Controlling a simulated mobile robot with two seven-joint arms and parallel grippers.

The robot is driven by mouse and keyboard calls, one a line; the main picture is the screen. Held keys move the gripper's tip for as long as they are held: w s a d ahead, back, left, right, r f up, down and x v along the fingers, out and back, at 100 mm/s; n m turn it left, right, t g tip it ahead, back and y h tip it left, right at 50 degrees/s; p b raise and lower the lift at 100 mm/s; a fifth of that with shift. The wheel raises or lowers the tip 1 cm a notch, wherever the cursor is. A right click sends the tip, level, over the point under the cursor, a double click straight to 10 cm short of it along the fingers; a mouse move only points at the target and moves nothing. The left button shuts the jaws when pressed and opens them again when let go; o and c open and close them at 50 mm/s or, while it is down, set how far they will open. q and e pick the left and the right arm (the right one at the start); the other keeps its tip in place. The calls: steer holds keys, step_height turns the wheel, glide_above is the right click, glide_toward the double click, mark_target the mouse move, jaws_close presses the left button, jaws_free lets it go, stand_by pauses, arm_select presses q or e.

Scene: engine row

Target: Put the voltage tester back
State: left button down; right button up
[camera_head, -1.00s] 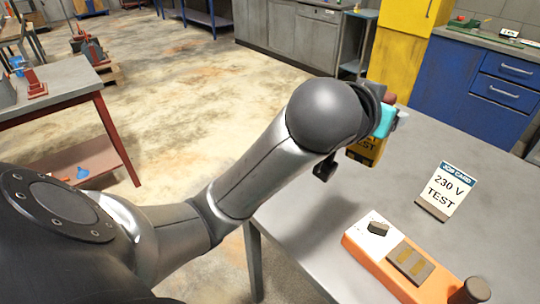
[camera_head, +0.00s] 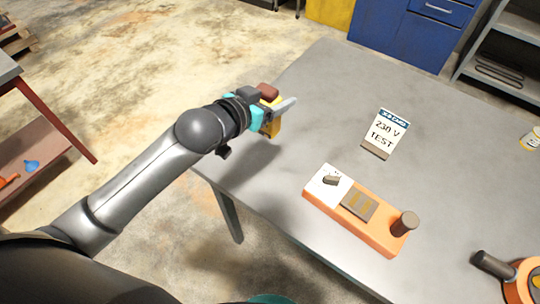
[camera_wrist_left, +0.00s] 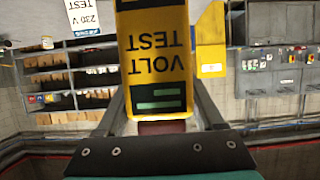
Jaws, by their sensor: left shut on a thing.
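The voltage tester is a yellow block with a black label reading "VOLT TEST", shown upside down in the left wrist view (camera_wrist_left: 158,55). In the head view its yellow side (camera_head: 274,126) shows at the end of my left arm. My left gripper (camera_head: 272,112) is shut on it, with a finger along each side in the wrist view. It is held near the table's (camera_head: 300,90) left edge; whether it touches the table I cannot tell.
A white "230 V TEST" card (camera_head: 387,132) stands on the table. In front of it lies an orange block (camera_head: 372,226) with a white panel, a brown pad and a dark knob. An orange, dark-handled thing (camera_head: 520,280) is at the lower right. Bare tabletop surrounds the card.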

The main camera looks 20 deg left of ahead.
arm_select(q)
step_height(320, 180, down, 18)
steer(key=b, duration=0.3)
steer(key=shift+r+b, duration=0.25)
steer(key=shift+b, duration=0.1)
steer(key=shift+f, duration=0.15)
steer(key=shift+f, duration=0.15)
jaws_free()
steer(key=shift+f, duration=0.1)
